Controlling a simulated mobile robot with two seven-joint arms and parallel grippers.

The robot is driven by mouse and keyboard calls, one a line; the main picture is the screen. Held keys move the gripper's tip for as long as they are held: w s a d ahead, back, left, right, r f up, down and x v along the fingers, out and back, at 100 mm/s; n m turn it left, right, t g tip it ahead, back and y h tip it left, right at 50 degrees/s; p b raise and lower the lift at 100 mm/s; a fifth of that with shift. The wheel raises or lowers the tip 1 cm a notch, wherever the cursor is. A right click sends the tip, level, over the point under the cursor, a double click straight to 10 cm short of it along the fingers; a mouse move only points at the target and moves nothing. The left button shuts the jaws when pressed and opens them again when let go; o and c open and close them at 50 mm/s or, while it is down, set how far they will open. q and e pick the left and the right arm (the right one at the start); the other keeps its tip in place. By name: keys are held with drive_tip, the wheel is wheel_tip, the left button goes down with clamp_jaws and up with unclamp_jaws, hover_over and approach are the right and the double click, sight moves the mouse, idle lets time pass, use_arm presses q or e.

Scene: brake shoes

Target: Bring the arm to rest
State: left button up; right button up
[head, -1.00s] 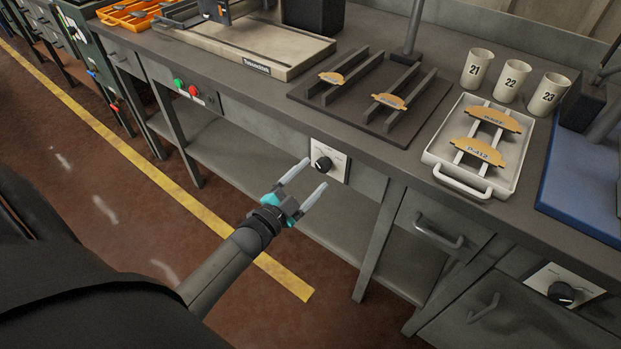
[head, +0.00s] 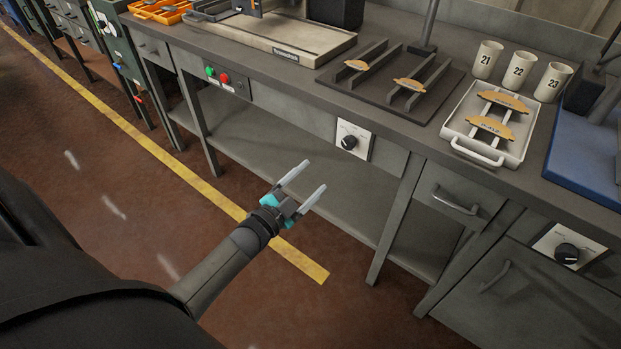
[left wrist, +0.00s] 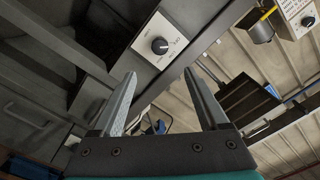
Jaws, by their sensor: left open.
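My left gripper (head: 307,181) is open and empty in the head view. It is in front of the bench, lower than the bench top, with its fingers pointing up and to the right. In the left wrist view its two fingers (left wrist: 162,95) are spread with nothing between them. A panel with a black dial (head: 349,142) on the bench front is beyond the fingertips, apart from them; the dial also shows in the left wrist view (left wrist: 159,46). My right gripper is not in view.
The bench top (head: 400,130) carries a dark rack (head: 440,98) with brake shoes, a white tray (head: 513,155) with two more, and cups (head: 519,69). A blue mat (head: 585,165) is at right. A drawer handle (head: 455,203) sticks out. The floor before the bench is clear.

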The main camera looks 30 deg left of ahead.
use_arm(q)
drive_tip(key=s+d+f+n+g+y+p, duration=0.25)
drive_tip(key=s+f+n+g+p, duration=0.4)
drive_tip(key=s+f, duration=0.65)
drive_tip(key=s+d+f+g+p, duration=0.2)
drive_tip(key=s+g+p, duration=0.1)
drive_tip(key=s, duration=0.6)
drive_tip(key=s+d+f+g+p, duration=0.2)
drive_tip(key=s+g+p, duration=0.1)
drive_tip(key=s, duration=0.7)
drive_tip(key=s+d+f+n+g+p, duration=0.1)
drive_tip(key=s+d+f+g+p, duration=0.1)
drive_tip(key=s, duration=0.7)
drive_tip(key=shift+s+d+g+h+p, duration=0.4)
drive_tip(key=shift+d+g+p, duration=0.2)
drive_tip(key=shift+g, duration=0.65)
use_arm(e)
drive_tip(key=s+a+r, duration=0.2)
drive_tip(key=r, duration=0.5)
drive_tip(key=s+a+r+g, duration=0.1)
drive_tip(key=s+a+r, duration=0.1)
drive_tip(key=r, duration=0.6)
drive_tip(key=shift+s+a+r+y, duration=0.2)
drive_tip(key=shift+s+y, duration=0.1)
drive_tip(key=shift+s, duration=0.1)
